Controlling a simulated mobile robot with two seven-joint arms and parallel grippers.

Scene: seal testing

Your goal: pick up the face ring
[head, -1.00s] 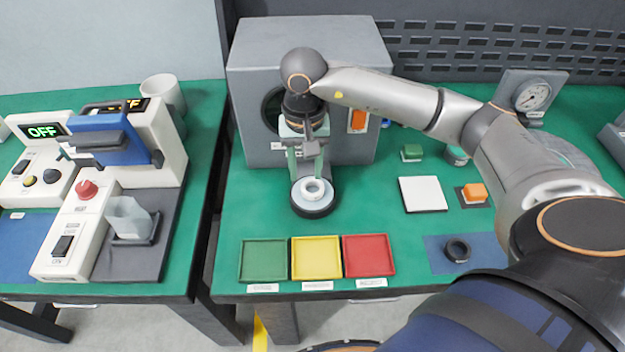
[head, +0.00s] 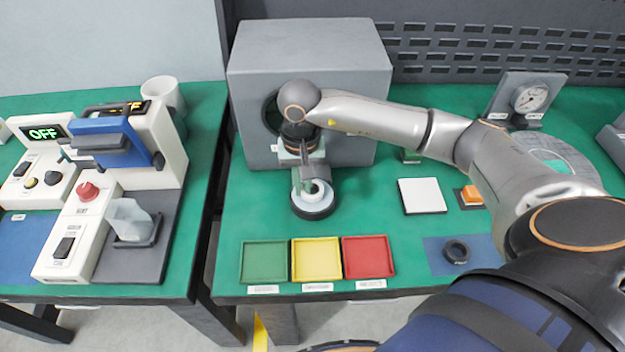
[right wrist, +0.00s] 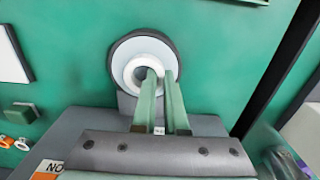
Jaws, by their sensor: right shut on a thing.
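The face ring, a thick white ring (head: 319,196), sits on the pale top of a round dark-rimmed stand (head: 313,211) in front of the grey box. It also shows in the right wrist view (right wrist: 131,73). My right gripper (head: 309,184) reaches down over it from above. In the right wrist view its green fingers (right wrist: 160,78) straddle the ring's near wall, one in the hole and one outside, and are shut on it. The ring appears still at the stand's top; any gap beneath cannot be seen. My left gripper is not in view.
The grey box (head: 310,50) stands close behind. Green (head: 264,261), yellow (head: 316,259) and red (head: 368,257) trays lie in front. A black ring (head: 456,251) lies on a blue mat at right, near a white pad (head: 422,196). Equipment fills the left table.

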